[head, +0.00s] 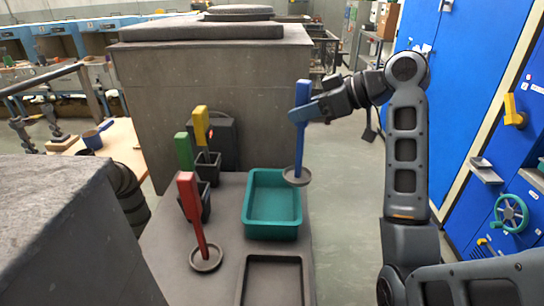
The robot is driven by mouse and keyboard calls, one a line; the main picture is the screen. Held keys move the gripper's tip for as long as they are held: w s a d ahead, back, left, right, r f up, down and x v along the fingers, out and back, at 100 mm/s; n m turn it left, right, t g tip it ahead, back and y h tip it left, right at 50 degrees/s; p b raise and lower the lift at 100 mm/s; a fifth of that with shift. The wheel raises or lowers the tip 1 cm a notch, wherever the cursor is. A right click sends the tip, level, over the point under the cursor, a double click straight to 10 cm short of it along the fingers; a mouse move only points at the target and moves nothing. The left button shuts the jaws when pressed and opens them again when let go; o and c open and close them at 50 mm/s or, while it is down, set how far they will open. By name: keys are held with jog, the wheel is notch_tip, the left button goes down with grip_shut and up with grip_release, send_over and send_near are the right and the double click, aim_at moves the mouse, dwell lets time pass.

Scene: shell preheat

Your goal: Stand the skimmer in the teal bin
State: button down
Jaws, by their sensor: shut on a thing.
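My gripper (302,113) is shut on a long tool with a blue handle (302,92), which looks like the skimmer. The tool hangs nearly upright, with a round grey disc (296,177) at its lower end. The teal bin (272,233) is an open rectangular tub on the grey bench. The disc overlaps the bin's back right rim in the head view; its height above the rim is hard to tell. The bin's visible inside looks empty.
A red-handled tool (191,205) with a round grey base stands left of the bin. Green-handled (184,150) and yellow-handled (201,125) tools stand in dark holders behind it. A dark shallow tray (272,280) lies in front of the bin. A large grey block (250,85) rises behind the bench (215,280).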

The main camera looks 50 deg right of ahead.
jog(key=w+a+f+p, duration=0.1)
jog(key=w+a+f, duration=0.3)
jog(key=f, duration=0.4)
jog(key=shift+w, duration=0.65)
jog(key=shift+a+f, duration=0.15)
jog(key=shift+f, duration=0.35)
jog(key=shift+f+b, duration=0.15)
jog(key=shift+b, duration=0.2)
jog(key=c, duration=0.8)
grip_release()
jog(key=shift+o, duration=0.2)
